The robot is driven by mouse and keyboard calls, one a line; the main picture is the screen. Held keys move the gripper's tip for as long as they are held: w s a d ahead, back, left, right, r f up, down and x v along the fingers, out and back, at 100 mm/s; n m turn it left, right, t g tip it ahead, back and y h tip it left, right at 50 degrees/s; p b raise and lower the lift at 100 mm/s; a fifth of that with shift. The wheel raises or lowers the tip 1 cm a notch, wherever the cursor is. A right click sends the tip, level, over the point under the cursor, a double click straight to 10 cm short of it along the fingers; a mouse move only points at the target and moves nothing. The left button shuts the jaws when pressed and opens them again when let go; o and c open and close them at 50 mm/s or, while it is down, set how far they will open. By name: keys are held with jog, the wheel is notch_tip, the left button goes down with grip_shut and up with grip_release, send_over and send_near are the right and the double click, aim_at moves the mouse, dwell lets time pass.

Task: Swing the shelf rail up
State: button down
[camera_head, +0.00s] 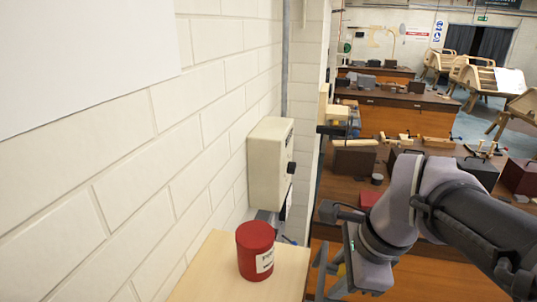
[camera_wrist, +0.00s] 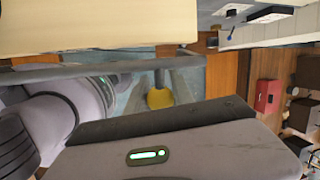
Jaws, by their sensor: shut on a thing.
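A thin grey bar, apparently the shelf rail (camera_head: 321,268), shows beside the right edge of a pale wooden shelf (camera_head: 203,284) in the head view. In the wrist view a long grey bar, apparently the same rail (camera_wrist: 100,71), runs under the pale board at the top. My gripper (camera_head: 334,268) is right of the shelf, low in the head view, and shut on the rail; the exact contact is hard to see. A red tin (camera_head: 254,252) with a white label stands upright on the shelf.
A pale wall box (camera_head: 269,165) is mounted on the white block wall (camera_head: 115,170) behind the shelf. Workbenches (camera_head: 398,98) with boxes and wooden parts stand to the right. The wrist view shows a red case (camera_wrist: 267,96).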

jog(key=shift+w+a+r+g+h+p, duration=0.15)
jog(key=shift+r+g+h+p, duration=0.1)
jog(key=shift+h, duration=0.3)
jog(key=shift+s+a+r+g+h+p, duration=0.1)
jog(key=shift+a+r+g+h+p, duration=0.1)
jog(key=shift+h, duration=0.35)
jog(key=c, duration=1.1)
grip_release()
jog(key=shift+w, duration=0.1)
jog(key=v, duration=0.7)
jog(key=shift+a+r, duration=0.15)
jog(key=shift+r, duration=0.1)
